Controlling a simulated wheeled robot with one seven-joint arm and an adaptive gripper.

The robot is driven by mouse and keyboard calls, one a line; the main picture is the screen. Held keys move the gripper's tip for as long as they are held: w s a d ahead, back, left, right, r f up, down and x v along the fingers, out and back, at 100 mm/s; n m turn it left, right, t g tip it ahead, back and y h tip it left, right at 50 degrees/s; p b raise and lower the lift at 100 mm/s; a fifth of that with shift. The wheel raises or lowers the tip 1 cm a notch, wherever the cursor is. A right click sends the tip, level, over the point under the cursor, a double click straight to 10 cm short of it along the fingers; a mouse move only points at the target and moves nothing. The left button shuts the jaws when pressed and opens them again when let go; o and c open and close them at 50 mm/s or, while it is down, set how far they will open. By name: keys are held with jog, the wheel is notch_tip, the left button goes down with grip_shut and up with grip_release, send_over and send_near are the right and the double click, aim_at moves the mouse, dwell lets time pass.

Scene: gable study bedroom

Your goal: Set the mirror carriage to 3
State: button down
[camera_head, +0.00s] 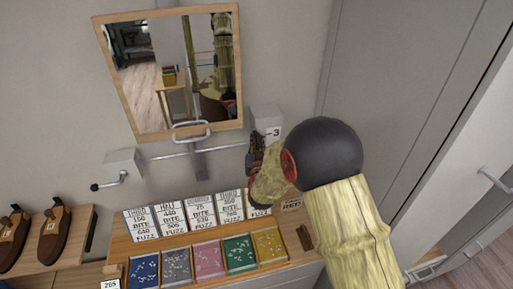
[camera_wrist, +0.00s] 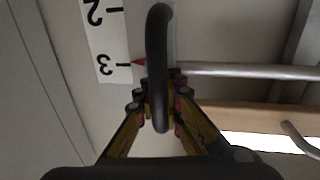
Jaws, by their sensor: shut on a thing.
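A wood-framed mirror (camera_head: 239,75) hangs on the wall in the head view, with a silver handle (camera_head: 190,124) at its lower edge and a silver rail (camera_head: 165,154) below. To its right a pale box (camera_head: 264,117) carries a white scale (camera_head: 274,132) showing a 3. In the wrist view the scale (camera_wrist: 101,45) appears upside down with 2 and 3, and a red pointer (camera_wrist: 139,62) lies level with the 3 mark. My gripper (camera_head: 256,150) is at this box. In the wrist view my gripper (camera_wrist: 160,112) is shut on a black curved handle (camera_wrist: 157,60).
A left wall box (camera_head: 123,163) has a crank with a black knob. Below, a wooden shelf (camera_head: 290,235) holds colored trays (camera_head: 208,259) and upright printed cards (camera_head: 170,218). Brown shoes (camera_head: 53,233) stand at left. A tall grey cabinet (camera_head: 400,80) stands at right.

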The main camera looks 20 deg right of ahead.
jog(key=shift+r, duration=0.35)
jog(key=c, duration=2)
grip_release()
jog(key=shift+c, duration=0.2)
jog(key=shift+o, duration=0.2)
jog(key=shift+s, duration=0.1)
jog(key=s+a, duration=0.2)
jog(key=s, duration=0.9)
jog(key=shift+s+a, duration=0.15)
jog(key=shift+s, duration=0.1)
jog(key=shift+f, duration=0.1)
